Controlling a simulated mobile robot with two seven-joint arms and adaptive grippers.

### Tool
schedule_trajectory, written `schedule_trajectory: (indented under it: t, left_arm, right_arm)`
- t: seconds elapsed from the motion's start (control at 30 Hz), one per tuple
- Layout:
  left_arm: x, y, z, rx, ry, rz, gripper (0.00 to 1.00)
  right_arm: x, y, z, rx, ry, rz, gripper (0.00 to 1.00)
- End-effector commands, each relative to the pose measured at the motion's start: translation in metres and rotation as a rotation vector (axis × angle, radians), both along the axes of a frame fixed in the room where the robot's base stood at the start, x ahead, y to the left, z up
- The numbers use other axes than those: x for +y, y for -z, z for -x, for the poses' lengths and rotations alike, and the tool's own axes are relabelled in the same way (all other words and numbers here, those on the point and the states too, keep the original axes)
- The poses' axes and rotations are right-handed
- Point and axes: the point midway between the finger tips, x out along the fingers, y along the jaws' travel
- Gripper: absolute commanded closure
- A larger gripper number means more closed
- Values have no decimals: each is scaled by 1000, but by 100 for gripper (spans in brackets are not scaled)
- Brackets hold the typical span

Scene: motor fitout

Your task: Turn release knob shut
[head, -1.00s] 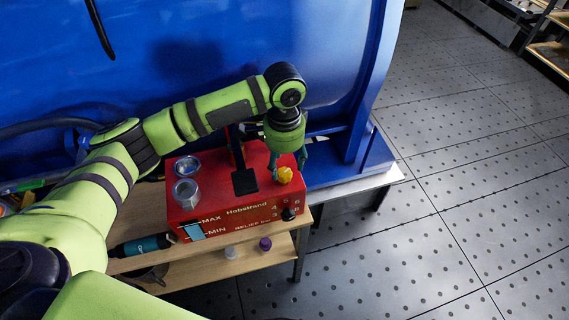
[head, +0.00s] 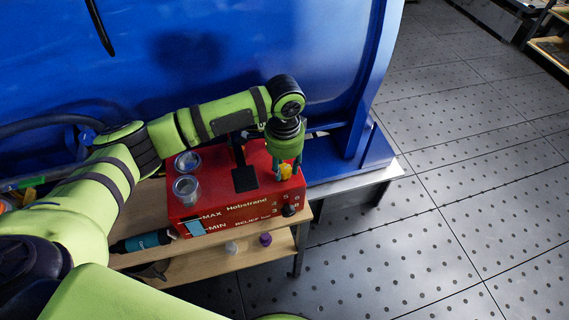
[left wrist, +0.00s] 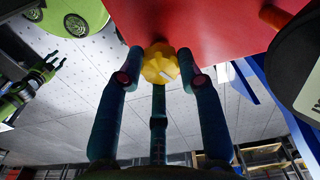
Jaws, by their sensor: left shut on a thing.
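The yellow release knob (head: 286,171) sits on the top right of the red Hobstrand unit (head: 240,211). My left gripper (head: 287,170) points down over the knob with its fingers shut around its sides. In the left wrist view the scalloped yellow knob (left wrist: 160,64) shows between the dark fingers (left wrist: 160,75), with a pale mark on its face. The red unit fills the upper part of that view. My right gripper (left wrist: 54,65) shows small at the left of the left wrist view, its dark fingers apart and empty.
Two glass-like cups (head: 186,188) stand on the unit's left side. A small black knob (head: 289,210) is on its front. A large blue tank (head: 240,50) rises behind. A teal tool (head: 145,242) and small bottles (head: 265,240) lie below. Open floor is at right.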

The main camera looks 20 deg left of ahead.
Motion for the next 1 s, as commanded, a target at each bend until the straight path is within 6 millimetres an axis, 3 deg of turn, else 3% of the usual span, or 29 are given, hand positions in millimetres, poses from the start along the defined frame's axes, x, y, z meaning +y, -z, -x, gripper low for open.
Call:
schedule_trajectory:
  t: [0.37, 1.0]
  left_arm:
    - [1, -3, 1, 6, 167, -3, 96]
    - [1, -1, 1, 7, 764, -2, 96]
  right_arm:
    - [2, -23, 1, 1, 1, -2, 60]
    - [3, -66, -2, -3, 2, -5, 60]
